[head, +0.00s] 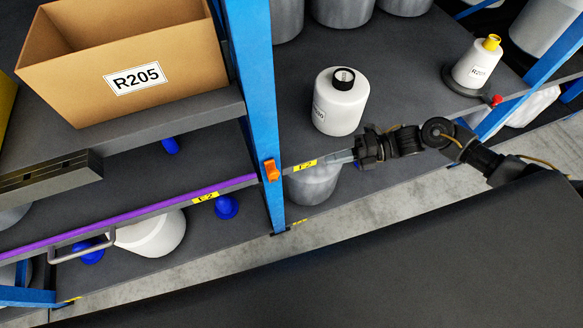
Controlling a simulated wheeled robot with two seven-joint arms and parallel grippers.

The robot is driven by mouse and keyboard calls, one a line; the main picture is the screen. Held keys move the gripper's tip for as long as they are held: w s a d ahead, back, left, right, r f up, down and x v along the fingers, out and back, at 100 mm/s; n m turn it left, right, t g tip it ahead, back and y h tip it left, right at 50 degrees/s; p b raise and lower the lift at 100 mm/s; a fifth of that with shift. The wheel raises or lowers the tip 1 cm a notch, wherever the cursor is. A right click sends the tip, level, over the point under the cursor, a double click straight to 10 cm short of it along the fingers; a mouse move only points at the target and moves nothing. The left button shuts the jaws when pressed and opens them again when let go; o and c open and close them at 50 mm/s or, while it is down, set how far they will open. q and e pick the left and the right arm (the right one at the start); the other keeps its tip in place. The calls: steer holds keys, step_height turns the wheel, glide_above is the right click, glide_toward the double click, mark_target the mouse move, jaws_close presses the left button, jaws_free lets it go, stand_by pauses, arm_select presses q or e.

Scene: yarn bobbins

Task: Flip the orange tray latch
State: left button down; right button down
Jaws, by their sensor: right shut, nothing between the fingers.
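The orange latch (271,170) sits on the front of the blue upright post (259,100), at shelf-edge height. To its left runs a tray front with a purple strip (130,216), a yellow label and a grey handle (83,246). My right gripper (330,161) reaches in from the right with its fingers pointing left toward the latch. It is shut and empty, apart from the latch by a short gap, in front of the shelf edge near a yellow label (304,166). My left gripper is not in view.
A cardboard box marked R205 (135,60) stands on the upper left shelf.

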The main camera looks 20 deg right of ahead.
mark_target(273, 176)
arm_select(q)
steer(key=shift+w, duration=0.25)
arm_select(e)
steer(key=shift+s+d+r+n+g+y, duration=0.15)
steer(key=shift+d+r+n+g+y, duration=0.2)
steer(key=shift+d+r, duration=0.4)
steer(key=shift+d+f, duration=0.1)
steer(key=shift+f, duration=0.05)
